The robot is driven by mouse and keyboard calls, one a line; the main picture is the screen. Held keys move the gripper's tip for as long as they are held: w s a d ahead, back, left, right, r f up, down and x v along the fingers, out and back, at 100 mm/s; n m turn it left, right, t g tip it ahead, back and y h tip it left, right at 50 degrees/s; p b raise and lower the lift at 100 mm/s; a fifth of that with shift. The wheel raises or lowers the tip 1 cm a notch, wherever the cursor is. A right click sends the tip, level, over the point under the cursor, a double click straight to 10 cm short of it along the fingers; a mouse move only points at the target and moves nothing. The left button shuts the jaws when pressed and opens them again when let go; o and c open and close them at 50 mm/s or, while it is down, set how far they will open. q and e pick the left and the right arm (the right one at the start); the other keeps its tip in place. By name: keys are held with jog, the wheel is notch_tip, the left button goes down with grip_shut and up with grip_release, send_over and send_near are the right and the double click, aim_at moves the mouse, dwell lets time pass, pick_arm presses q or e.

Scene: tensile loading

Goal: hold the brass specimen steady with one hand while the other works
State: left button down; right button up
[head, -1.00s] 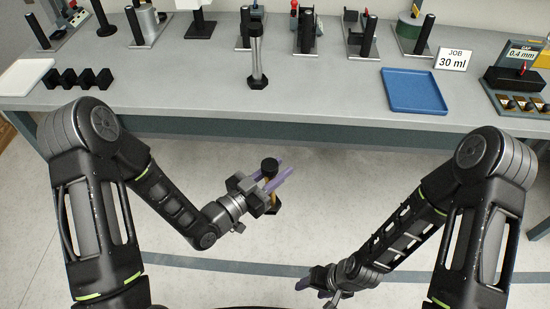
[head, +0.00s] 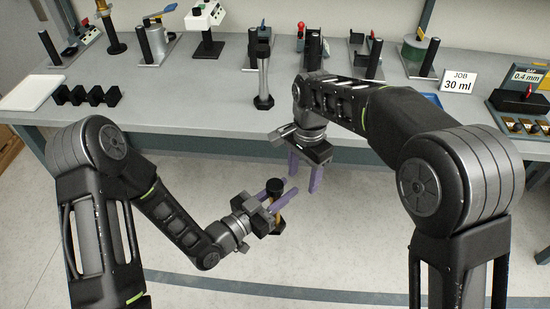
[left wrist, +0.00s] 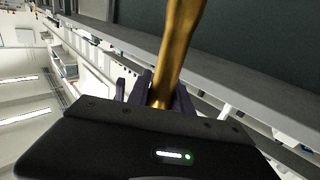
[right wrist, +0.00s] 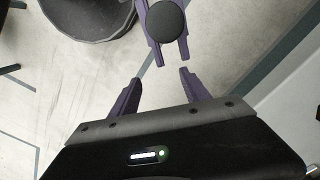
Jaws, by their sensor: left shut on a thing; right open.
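The brass specimen has a dark cap (head: 274,187) and stands roughly upright in front of the bench, clear of it. Its brass shaft (left wrist: 178,50) fills the upper middle of the left wrist view. My left gripper (head: 289,188) is shut on the specimen. My right gripper (head: 304,182) is open and empty, fingers pointing down, a little right of the specimen and apart from it. In the right wrist view, the round dark cap (right wrist: 166,22) lies just beyond the open right fingers (right wrist: 160,76), between the left gripper's purple fingers.
The grey bench (head: 200,107) runs behind both grippers. A blue tray (head: 432,99) is mostly hidden by my right arm.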

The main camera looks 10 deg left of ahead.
aim_at(275, 185)
jog(key=s+a+r, duration=0.1)
jog(key=a+r, duration=0.1)
jog(key=r, duration=0.1)
jog(key=s+a+r, duration=0.1)
jog(key=a+r, duration=0.1)
jog(key=r, duration=0.1)
jog(key=s+a+r, duration=0.1)
jog(key=a+r, duration=0.1)
jog(key=r, duration=0.1)
jog(key=shift+s+a, duration=0.25)
jog(key=shift+s, duration=0.15)
jog(key=shift+f, duration=0.1)
jog(key=shift+f, duration=3.95)
jog(key=shift+c, duration=0.3)
grip_shut()
